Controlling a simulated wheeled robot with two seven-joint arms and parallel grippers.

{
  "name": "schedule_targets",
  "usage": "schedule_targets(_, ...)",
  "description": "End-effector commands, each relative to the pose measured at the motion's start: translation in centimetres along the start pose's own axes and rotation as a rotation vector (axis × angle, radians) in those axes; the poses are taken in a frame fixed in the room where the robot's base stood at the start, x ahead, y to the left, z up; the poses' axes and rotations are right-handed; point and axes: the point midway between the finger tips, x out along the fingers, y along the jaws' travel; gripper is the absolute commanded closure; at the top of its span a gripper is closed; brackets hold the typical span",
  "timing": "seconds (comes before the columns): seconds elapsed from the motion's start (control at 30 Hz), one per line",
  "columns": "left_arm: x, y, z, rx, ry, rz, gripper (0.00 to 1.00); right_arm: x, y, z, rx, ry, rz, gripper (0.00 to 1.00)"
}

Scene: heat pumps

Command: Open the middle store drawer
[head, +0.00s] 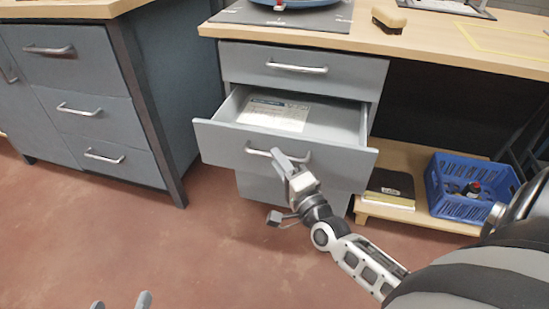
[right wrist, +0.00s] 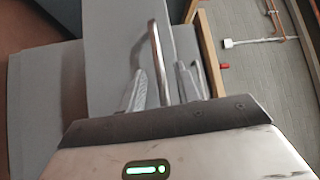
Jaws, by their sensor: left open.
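The grey middle store drawer (head: 235,140) in the head view is pulled out under the bench, and its inside is visible. Its silver bar handle (head: 258,152) is partly hidden by my right gripper (head: 285,163), which is at the handle's right part. In the right wrist view, a bar handle (right wrist: 155,50) runs between the two fingers of this gripper (right wrist: 162,88), with gaps seen on both sides. My left gripper (head: 120,303) shows only its two fingertips at the bottom edge, apart and empty, far from the drawer.
A closed drawer (head: 330,73) is above the open one, and a lower front (head: 255,188) is below. A paper (head: 275,113) lies inside the open drawer. Another drawer cabinet (head: 100,120) stands left. A blue crate (head: 470,207) sits on a low shelf at right. The red floor is clear.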

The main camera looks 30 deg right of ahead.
Motion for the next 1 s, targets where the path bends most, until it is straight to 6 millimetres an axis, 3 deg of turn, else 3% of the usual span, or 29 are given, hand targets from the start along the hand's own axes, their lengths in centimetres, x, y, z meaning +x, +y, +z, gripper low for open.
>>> schedule_targets(0.2, -0.1, 0.2, -0.5, -0.005, 0.028, 0.007, 0.35, 2.3, 0.1, 0.0, 0.001, 0.001, 0.0, 0.68)
schedule_targets(0.53, -0.2, 0.3, -0.7, -0.006, 0.033, 0.011, 0.35, 2.7, 0.0, 0.0, 0.0, 0.0, 0.001, 0.68)
schedule_targets(0.57, -0.2, 0.3, -0.7, -0.006, 0.033, 0.011, 0.35, 2.7, 0.0, 0.0, 0.0, 0.0, 0.001, 0.7)
schedule_targets(0.67, -0.2, 0.3, -0.6, -0.005, 0.031, 0.011, 0.35, 2.6, 0.0, 0.0, 0.0, 0.0, 0.001, 0.98)
schedule_targets(0.87, -0.2, 0.3, -0.6, -0.005, 0.027, 0.011, 0.35, 2.6, 0.0, 0.1, 0.0, 0.0, 0.001, 1.0)
schedule_targets(1.0, -0.4, 0.4, -0.9, 0.0, 0.002, 0.007, 0.35, 1.8, -0.6, 1.7, 0.003, -0.001, 0.004, 1.0)
